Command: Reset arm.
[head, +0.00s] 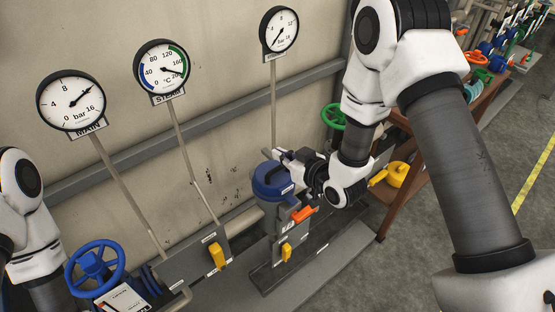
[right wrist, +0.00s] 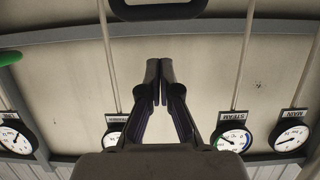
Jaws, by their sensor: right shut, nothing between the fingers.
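In the right wrist view the two dark fingers (right wrist: 160,82) are together and empty, in front of the bare wall. I cannot tell from the head view whether the gripper touches the blue top. My left arm shows only in part at the left edge of the head view; its gripper is out of sight.
Three gauges, MAIN (head: 71,101), STEAM (head: 161,66) and another bar gauge (head: 279,29), stand on thin pipes. A blue handwheel (head: 95,265), yellow levers (head: 218,256), a green handwheel (head: 334,116) and a brown table (head: 393,203) are nearby. Floor is clear at right.

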